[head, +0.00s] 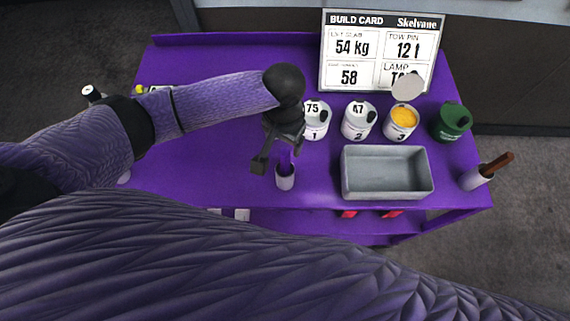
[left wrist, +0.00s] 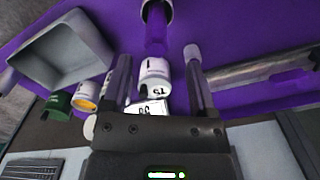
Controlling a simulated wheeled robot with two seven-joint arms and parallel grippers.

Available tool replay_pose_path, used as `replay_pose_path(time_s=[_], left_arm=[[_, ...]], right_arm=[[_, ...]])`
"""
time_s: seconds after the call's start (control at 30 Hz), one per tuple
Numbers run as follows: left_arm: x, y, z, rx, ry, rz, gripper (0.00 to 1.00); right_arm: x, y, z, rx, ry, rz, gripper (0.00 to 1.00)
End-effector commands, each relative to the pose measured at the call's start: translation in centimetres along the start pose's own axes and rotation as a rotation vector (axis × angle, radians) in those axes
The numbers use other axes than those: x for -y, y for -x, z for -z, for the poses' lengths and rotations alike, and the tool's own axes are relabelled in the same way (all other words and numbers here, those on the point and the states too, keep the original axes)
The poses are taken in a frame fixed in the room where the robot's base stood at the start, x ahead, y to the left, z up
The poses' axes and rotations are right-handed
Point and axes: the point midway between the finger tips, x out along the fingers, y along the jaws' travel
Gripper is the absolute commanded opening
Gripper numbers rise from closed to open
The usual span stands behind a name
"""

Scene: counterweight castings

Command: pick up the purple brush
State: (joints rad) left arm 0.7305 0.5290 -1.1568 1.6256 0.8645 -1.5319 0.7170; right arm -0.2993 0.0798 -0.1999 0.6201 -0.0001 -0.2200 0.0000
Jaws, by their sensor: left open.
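The purple brush (head: 286,158) stands in a small pale holder (head: 285,180) near the front edge of the purple table, its upper part partly hidden by my left gripper. My left gripper (head: 279,155) is open and empty, right at the brush's upper part. In the left wrist view the brush (left wrist: 155,35) lines up between the two open fingers (left wrist: 158,56), with the holder (left wrist: 158,10) beyond the tips. I cannot tell whether the fingers touch it. My right gripper is not in view.
On the purple table (head: 200,150), a grey tray (head: 387,194) lies right of the brush. White numbered pots (head: 358,121) and a green can (head: 452,122) stand behind it, before a build card (head: 381,50). A brown handle (head: 497,164) sticks from a white holder (head: 474,179) at the right edge.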

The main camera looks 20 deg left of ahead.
Motion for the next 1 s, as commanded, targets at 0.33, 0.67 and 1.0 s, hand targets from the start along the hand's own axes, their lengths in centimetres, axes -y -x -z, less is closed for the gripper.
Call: replay_pose_path(time_s=[0.33, 0.67, 1.0], left_arm=[[-0.4, -5.9, -0.2, -0.002, -0.002, -0.001, 0.74], [-0.4, -5.9, -0.2, -0.003, -0.004, -0.001, 0.51], [-0.4, -5.9, -0.2, -0.004, -0.004, -0.001, 0.0]], right_arm=[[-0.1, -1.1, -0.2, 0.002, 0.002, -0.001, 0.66], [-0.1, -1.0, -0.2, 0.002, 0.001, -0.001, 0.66], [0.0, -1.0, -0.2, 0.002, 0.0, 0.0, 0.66]])
